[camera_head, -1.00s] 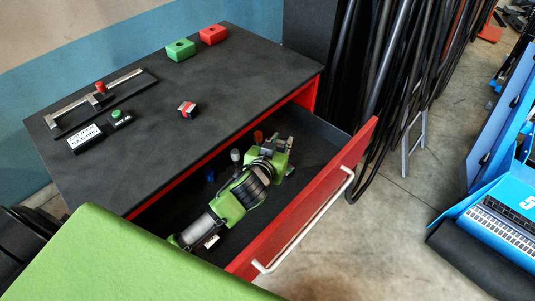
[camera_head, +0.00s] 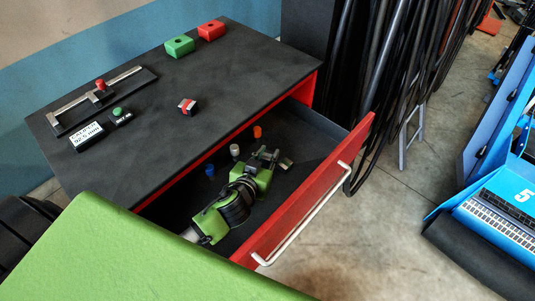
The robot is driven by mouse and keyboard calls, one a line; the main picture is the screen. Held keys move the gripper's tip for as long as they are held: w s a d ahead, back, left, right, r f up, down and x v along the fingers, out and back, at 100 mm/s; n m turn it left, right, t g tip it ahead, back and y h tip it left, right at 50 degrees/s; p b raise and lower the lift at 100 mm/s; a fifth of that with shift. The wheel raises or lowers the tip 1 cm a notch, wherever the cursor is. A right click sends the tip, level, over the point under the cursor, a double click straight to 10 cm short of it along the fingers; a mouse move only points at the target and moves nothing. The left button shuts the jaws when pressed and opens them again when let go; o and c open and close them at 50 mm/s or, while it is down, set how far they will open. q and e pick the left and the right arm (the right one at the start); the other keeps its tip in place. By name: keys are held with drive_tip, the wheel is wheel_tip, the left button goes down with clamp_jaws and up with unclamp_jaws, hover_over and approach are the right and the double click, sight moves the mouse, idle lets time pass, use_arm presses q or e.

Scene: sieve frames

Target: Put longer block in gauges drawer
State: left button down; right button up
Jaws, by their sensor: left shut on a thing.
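The red-fronted drawer (camera_head: 320,196) stands open below the dark tabletop, with a dark inside. My left gripper (camera_head: 272,157) is inside the drawer's outline, at the end of my green and black arm. It is shut on a small metallic grey block (camera_head: 286,163), which shows just right of the fingertips. The fingers hide part of this block, so its full length and whether it touches the drawer floor cannot be told. A small block (camera_head: 187,106) with red, white and black faces lies on the tabletop. My right gripper is not in view.
Blue (camera_head: 210,170), white (camera_head: 234,150) and orange (camera_head: 257,131) pegs stand in the drawer along its inner side. A caliper (camera_head: 100,96), labelled pieces (camera_head: 87,136), a green box (camera_head: 179,45) and a red box (camera_head: 211,30) are on the tabletop (camera_head: 225,75).

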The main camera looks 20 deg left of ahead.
use_arm(q)
drive_tip(key=shift+f+b, duration=0.35)
drive_tip(key=shift+f, duration=0.15)
drive_tip(key=c, duration=1.8)
unclamp_jaws()
drive_tip(key=shift+r, duration=0.1)
